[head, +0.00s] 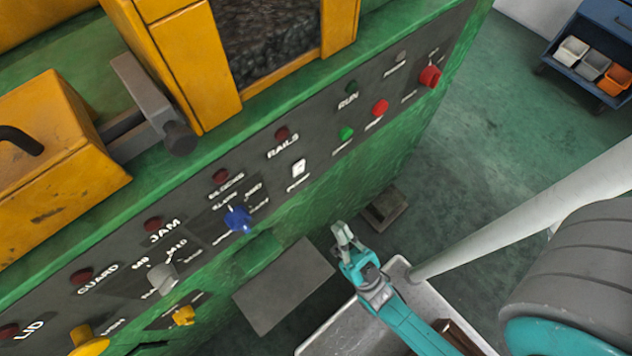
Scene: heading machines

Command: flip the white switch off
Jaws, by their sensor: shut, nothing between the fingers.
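The white switch (299,167) is a small white rocker on the dark panel of the green machine, below the word RAILS and its dark red lamp. Which way it is tipped is too small to tell. My gripper (341,231) is shut and empty, below and to the right of the switch, apart from the panel. Its grey fingers point up in the picture, toward the panel.
A blue knob (238,218) sits left of the switch. A green button (345,133) and red buttons (380,107) are to its right. A grey plate (283,285) juts out below the panel. Green floor (470,150) lies open at right, before a blue cart (597,50).

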